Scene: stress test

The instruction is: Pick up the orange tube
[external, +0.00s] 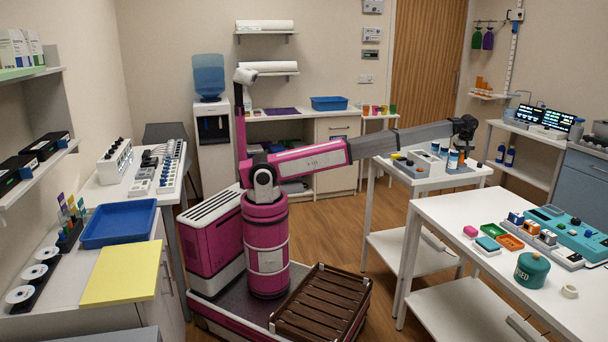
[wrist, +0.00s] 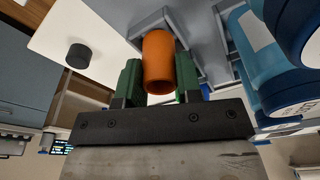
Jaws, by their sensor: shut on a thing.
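The orange tube (wrist: 158,55) stands out between the two green fingers of my gripper (wrist: 159,80) in the wrist view. The fingers are shut on its sides. Its open end faces the camera, and its far end is close to a grey tray (wrist: 206,50); I cannot tell whether it touches the tray. In the external view my gripper (external: 464,128) is a small dark shape at the end of the outstretched arm, above the small white trolley.
Blue-and-white bottles (wrist: 262,70) stand close to the right of the gripper in the wrist view. A black round piece (wrist: 78,56) sits on the white top to the left. In the external view, a white table (external: 440,215) with a green jar (external: 531,270) stands in front of the trolley.

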